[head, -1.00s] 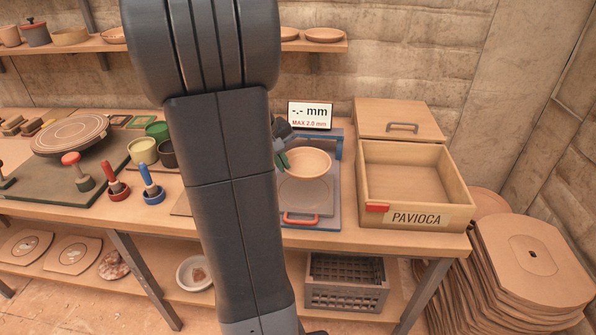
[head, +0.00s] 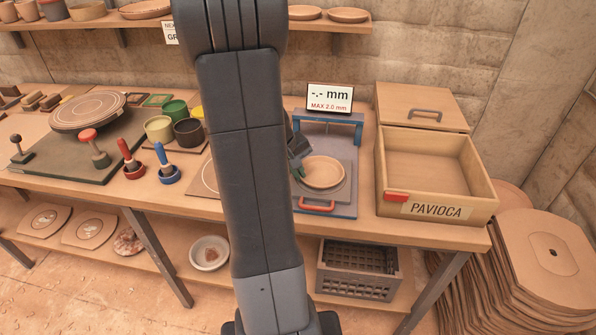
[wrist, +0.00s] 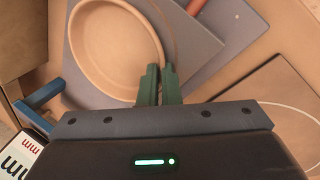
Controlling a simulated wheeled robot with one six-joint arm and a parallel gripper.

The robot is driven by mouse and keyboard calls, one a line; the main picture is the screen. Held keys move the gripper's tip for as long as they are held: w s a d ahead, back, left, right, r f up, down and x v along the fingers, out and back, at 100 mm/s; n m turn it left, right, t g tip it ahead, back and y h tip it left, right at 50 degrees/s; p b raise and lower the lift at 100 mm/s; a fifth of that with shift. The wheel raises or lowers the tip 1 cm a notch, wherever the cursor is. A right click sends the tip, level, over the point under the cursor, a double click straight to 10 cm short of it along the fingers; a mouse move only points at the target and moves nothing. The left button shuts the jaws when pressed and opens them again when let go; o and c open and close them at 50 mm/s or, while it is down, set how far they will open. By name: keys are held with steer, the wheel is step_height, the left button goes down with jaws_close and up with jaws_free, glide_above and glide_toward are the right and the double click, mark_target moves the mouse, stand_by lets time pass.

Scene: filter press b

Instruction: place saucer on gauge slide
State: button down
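The saucer (head: 323,173) is a shallow, pale clay dish, roughly level over the round disc of the gauge slide. The gauge slide (head: 341,199) is a grey plate with a red handle (head: 318,206) at its front and a blue bridge behind. My gripper (head: 299,168) is at the saucer's left side in the head view. In the wrist view its green fingers (wrist: 159,84) are close together, with the rim of the saucer (wrist: 108,45) between them. I cannot tell whether the saucer touches the disc or hangs just above it.
A display (head: 330,98) reading "-.- mm, MAX 2.0 mm" stands behind the slide. Red (head: 132,165) and blue (head: 165,168) hand tools and several pots stand left of my arm.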

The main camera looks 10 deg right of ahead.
steer(key=shift+f, duration=0.15)
steer(key=c, duration=1.9)
jaws_free()
steer(key=shift+a+r, duration=0.1)
steer(key=shift+r, duration=0.45)
steer(key=v, duration=1.1)
steer(key=shift+s+a+r+p, duration=0.15)
steer(key=shift+p, duration=0.2)
steer(key=shift+c, duration=0.5)
